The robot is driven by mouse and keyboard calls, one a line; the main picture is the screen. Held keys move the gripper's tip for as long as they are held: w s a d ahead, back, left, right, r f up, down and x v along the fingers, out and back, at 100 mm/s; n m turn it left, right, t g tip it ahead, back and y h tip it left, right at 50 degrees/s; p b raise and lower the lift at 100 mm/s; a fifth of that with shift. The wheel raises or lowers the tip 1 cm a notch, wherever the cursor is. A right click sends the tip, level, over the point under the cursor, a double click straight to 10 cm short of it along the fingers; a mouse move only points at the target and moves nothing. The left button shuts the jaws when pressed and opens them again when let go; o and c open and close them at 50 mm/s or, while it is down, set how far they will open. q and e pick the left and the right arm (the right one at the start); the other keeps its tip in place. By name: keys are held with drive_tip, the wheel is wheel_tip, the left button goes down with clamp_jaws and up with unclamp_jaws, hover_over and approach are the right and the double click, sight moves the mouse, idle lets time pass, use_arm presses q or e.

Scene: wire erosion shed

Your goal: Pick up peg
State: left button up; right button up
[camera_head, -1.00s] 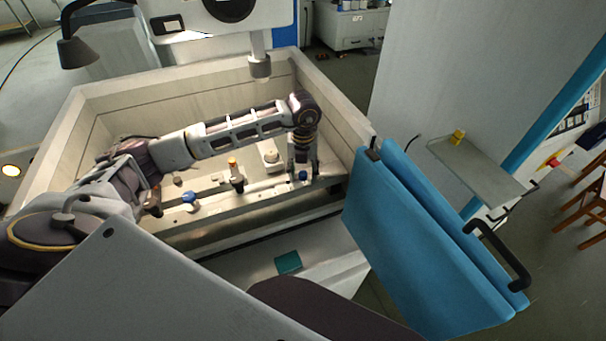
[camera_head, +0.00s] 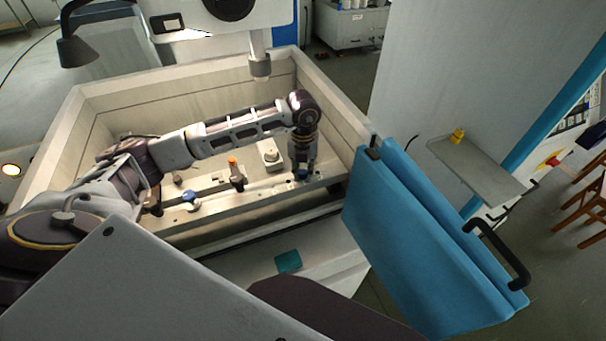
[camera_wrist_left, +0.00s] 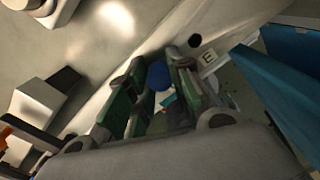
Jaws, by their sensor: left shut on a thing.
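The peg (camera_head: 302,176) shows as a small blue end low between my left gripper's fingers, at the right end of the bench rail inside the tank. Its blue round end also shows in the left wrist view (camera_wrist_left: 158,76). My left gripper (camera_head: 302,170) points down and is shut on the peg; its green-lined fingers stand on both sides of it in the wrist view. The peg's lower part is hidden, so I cannot tell whether it still sits in the rail. My right gripper is not in view.
The pale rail (camera_head: 265,192) carries a blue knob (camera_head: 190,198) and an orange-topped clamp (camera_head: 236,172) to the left. A machine head (camera_head: 260,66) hangs behind. The blue door (camera_head: 410,240) stands at the right. A label marked E (camera_wrist_left: 207,57) is beside the fingers.

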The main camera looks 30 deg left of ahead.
sight(303, 172)
use_arm(q)
wheel_tip(303, 172, up, 10)
drive_tip(key=b, duration=0.2)
idle(0.6)
idle(0.6)
